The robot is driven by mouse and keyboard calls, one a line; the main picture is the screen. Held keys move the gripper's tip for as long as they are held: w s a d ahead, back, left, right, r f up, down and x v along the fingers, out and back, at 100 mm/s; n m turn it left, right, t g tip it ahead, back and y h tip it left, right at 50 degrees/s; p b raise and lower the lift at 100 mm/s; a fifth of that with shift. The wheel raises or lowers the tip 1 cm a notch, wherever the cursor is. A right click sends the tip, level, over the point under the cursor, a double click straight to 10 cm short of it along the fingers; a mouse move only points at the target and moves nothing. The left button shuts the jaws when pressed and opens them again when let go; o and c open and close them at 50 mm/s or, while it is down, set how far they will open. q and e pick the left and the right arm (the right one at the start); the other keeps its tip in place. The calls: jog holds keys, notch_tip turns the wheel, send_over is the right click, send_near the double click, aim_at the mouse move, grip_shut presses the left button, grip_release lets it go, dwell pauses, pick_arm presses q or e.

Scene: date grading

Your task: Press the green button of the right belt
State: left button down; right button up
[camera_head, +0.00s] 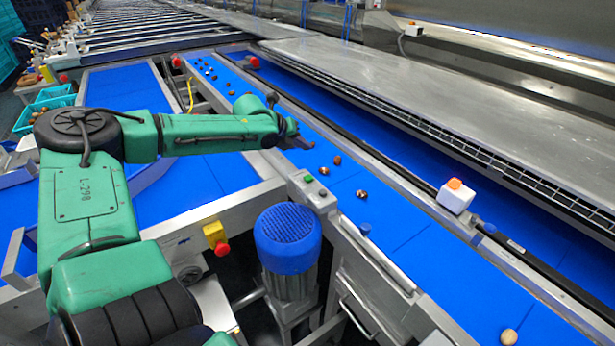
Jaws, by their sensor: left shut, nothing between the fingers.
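The green button (308,179) sits on top of a small grey control box (318,200) at the near-left edge of the right belt (400,229). My left arm reaches in from the left, and its gripper (300,140) is shut and empty over the belt. The gripper is a little above and to the left of the button in the picture, apart from it. My right gripper is not in view.
Several dates lie along the right belt, one date (509,337) near its close end. A blue-topped motor (287,238) stands below the control box. A yellow box with a red button (216,238) is on the left frame. A white box with an orange button (455,194) is on the far rail.

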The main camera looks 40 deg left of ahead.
aim_at(306, 179)
pick_arm(q)
jog(key=f+b, duration=0.1)
jog(key=w+f+b, duration=0.1)
jog(key=f+b, duration=0.1)
jog(key=w+f+b, duration=0.1)
jog(key=f, duration=0.1)
jog(key=shift+d+f, duration=0.1)
jog(key=shift+f, duration=0.15)
jog(key=f+b, duration=0.3)
jog(key=b, duration=0.1)
jog(key=shift+s+f, duration=0.3)
jog(key=shift+w+f, duration=0.1)
jog(key=shift+f, duration=0.15)
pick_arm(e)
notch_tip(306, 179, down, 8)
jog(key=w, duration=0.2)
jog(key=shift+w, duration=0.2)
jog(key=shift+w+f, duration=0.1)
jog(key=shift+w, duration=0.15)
pick_arm(q)
jog(key=shift+f, duration=0.35)
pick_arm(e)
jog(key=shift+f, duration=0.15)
